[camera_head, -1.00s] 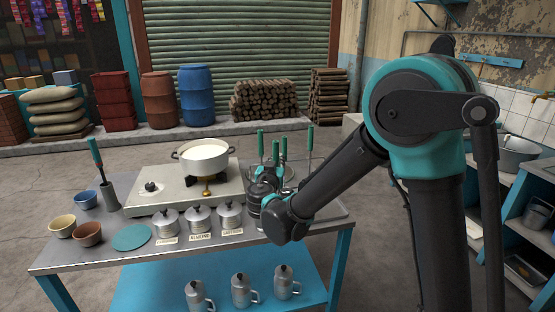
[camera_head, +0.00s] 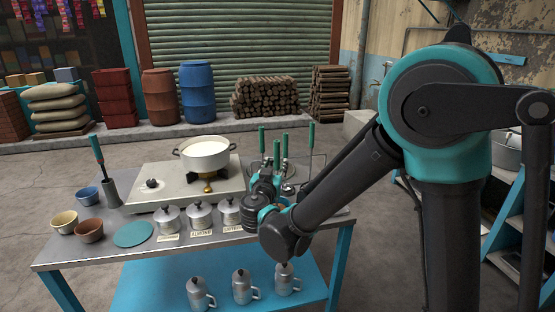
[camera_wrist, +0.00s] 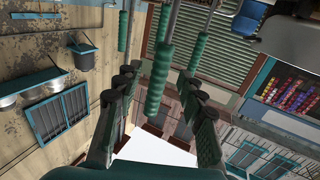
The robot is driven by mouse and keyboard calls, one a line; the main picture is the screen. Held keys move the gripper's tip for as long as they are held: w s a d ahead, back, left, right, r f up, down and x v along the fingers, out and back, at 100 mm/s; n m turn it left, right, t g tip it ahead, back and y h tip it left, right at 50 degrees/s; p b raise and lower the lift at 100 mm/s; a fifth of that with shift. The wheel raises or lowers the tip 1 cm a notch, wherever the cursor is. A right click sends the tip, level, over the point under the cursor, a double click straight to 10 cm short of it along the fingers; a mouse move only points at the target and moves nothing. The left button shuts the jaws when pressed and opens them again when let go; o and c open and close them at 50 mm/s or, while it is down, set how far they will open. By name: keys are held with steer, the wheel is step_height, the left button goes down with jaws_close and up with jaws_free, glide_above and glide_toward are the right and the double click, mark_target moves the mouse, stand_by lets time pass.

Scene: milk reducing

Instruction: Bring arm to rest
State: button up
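My gripper (camera_head: 266,178) is at the right part of the steel table (camera_head: 75,249), close to several upright utensils with green handles (camera_head: 285,145). In the wrist view the two fingers of my gripper (camera_wrist: 157,75) stand well apart. One green handle (camera_wrist: 160,82) shows between them in the picture, with gaps on both sides, and nothing is seen gripped. How deep that handle lies between the fingers is hard to tell. My arm is bent, reaching down to the table from the right. My own wrist hides part of the gripper in the head view.
A white pot of milk (camera_head: 205,152) sits on the stove (camera_head: 150,200) left of my gripper. Lidded canisters (camera_head: 199,217) stand in front of it; bowls (camera_head: 89,231) and a teal disc (camera_head: 133,234) are at left. Metal jugs (camera_head: 242,288) stand on the lower shelf. Open floor lies behind the table.

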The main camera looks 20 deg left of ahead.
steer(key=shift+s+d, duration=0.2)
steer(key=shift+s, duration=1.2)
steer(key=shift+s+d, duration=0.2)
steer(key=shift+s, duration=1.15)
steer(key=shift+s, duration=0.1)
steer(key=s+d, duration=0.1)
steer(key=s, duration=0.7)
steer(key=shift+s, duration=0.4)
